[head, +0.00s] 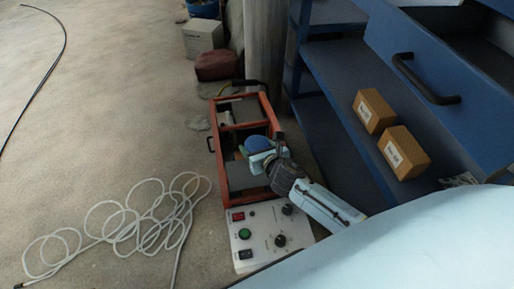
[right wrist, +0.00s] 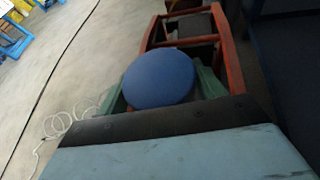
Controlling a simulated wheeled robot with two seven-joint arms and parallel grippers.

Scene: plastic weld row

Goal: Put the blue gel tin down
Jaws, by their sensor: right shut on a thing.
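The blue gel tin (head: 258,143) is round with a flat blue lid. My right gripper (head: 259,155) is shut on it, above the orange-framed machine (head: 214,150). In the right wrist view the tin (right wrist: 160,76) sits between the green fingers of my right gripper (right wrist: 160,88), with the orange frame (right wrist: 235,62) behind it. I cannot tell whether the tin's underside touches anything. My left gripper is not in view.
A white control box (head: 262,226) with buttons and knobs is at the machine's near end. A coiled white cable (head: 135,222) lies on the floor at left. Two brown boxes (head: 404,152) sit on the blue shelf (head: 345,110) at right. Open floor (head: 110,100) lies left.

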